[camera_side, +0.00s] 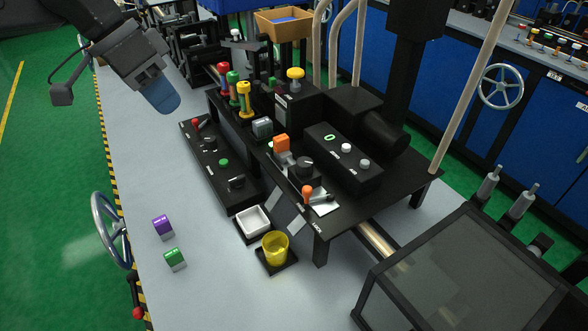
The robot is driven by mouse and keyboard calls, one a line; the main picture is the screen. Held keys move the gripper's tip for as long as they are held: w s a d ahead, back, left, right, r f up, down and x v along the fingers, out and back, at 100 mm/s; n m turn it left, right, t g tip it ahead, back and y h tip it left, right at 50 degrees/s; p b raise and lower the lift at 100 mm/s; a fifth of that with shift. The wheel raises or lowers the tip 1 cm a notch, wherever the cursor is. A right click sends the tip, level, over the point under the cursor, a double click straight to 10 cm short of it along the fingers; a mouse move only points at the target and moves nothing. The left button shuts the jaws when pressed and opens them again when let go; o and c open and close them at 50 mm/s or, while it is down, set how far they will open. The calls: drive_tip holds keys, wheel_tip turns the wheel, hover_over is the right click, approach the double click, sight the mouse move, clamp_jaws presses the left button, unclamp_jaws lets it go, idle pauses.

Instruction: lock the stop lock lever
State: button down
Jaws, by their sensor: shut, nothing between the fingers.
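My gripper (163,98) is at the upper left, above the grey bench, with its blue fingers together and nothing held. It is apart from every lever. A lever with an orange-red knob (307,190) stands at the front edge of the black machine table, beside a small white plate (325,203). A smaller lever with a red knob (195,123) is at the far end of the low black panel (222,168), nearer my gripper. The labels are too small to read, so I cannot tell which one is the stop lock lever or whether it is locked.
Red, green and yellow posts (244,98) stand on the machine. A white tray (253,221), yellow cup (275,246), purple block (162,226) and green block (175,259) are in front. A dark glazed box (470,275) stands at lower right. The left bench surface is mostly clear.

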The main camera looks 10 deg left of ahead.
drive_tip(key=w+d+f+m+g+h, duration=0.1)
drive_tip(key=w+d+f+m+g, duration=0.1)
drive_tip(key=w+d+f, duration=0.4)
drive_tip(key=m+g+h, duration=0.1)
drive_tip(key=m, duration=0.2)
approach(304, 187)
drive_tip(key=w+a+r, duration=0.2)
drive_tip(key=shift+d+f, duration=0.1)
drive_tip(key=shift+f, duration=0.1)
drive_tip(key=shift+s, duration=0.1)
drive_tip(key=x, duration=1)
drive_tip(key=shift+s+r+n+t, duration=0.1)
drive_tip(key=shift+s+n+t, duration=0.25)
drive_tip(key=shift+n, duration=0.35)
drive_tip(key=shift+s+n+t, duration=0.3)
drive_tip(key=shift+n+t, duration=0.05)
drive_tip(key=shift+n, duration=0.35)
